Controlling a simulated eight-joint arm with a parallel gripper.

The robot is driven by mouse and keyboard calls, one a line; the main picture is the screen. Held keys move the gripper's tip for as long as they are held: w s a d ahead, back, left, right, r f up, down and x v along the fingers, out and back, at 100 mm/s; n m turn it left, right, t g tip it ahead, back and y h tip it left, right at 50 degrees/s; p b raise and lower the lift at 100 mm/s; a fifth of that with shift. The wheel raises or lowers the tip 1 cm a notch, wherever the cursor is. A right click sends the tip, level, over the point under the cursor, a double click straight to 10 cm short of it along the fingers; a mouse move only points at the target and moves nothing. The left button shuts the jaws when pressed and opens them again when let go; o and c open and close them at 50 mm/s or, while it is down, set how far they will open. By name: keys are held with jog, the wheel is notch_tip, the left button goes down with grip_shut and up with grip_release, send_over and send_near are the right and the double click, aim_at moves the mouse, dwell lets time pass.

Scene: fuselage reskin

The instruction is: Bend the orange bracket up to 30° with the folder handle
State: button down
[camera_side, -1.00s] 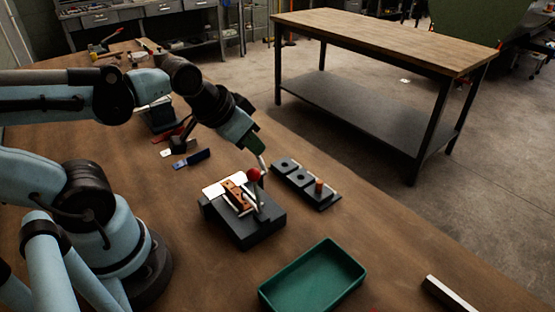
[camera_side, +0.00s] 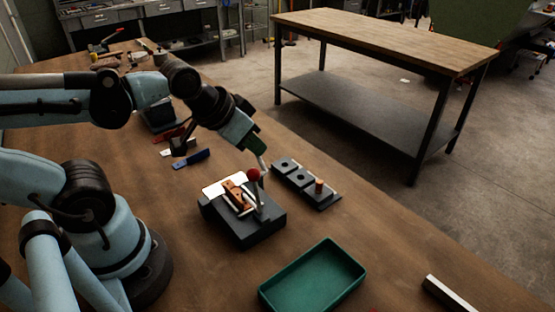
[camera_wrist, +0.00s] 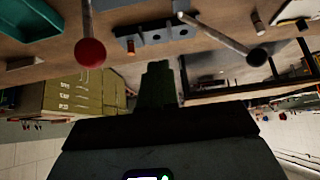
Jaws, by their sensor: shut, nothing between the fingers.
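The orange bracket (camera_side: 236,194) lies on the dark folder block (camera_side: 247,230), beside a pale plate. The folder handle stands up from the block and ends in a red ball (camera_side: 253,174). The ball also shows at upper left in the wrist view (camera_wrist: 90,53). My gripper (camera_side: 263,166) is shut and empty, just above and right of the red ball in the side view. Whether it touches the handle cannot be told there. In the wrist view my gripper (camera_wrist: 157,75) shows apart from the ball. The bracket's bend angle is too small to read.
A dark block with holes and a copper peg (camera_side: 319,187) stands right of the folder. A green tray (camera_side: 312,278) is in front. A metal bar (camera_side: 450,294) lies at lower right. A blue tool (camera_side: 191,159) lies behind. Bare table lies between tray and bar.

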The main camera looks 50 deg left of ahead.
jog(key=c, duration=1.7)
grip_release()
jog(key=shift+o, duration=1.3)
jog(key=shift+w+a+r+n, duration=0.15)
jog(key=shift+a+r+n, duration=0.05)
jog(key=shift+a+n, duration=0.15)
jog(key=o, duration=0.5)
jog(key=a+r+n, duration=0.1)
jog(key=a, duration=0.1)
jog(key=w+a+r+n+g, duration=0.1)
jog(key=a+n, duration=0.1)
jog(key=a+r+n+g, duration=0.1)
jog(key=a+n, duration=0.1)
jog(key=shift+w+r, duration=0.3)
jog(key=shift+o, duration=0.2)
jog(key=a+r+n+g+h, duration=0.2)
jog(key=a+r+n, duration=0.2)
jog(key=a+n, duration=0.35)
jog(key=shift+m, duration=0.3)
jog(key=x, duration=0.4)
jog(key=a+x, duration=0.1)
jog(key=x, duration=0.7)
jog(key=shift+w+a, duration=0.2)
jog(key=shift+c, duration=0.3)
grip_shut()
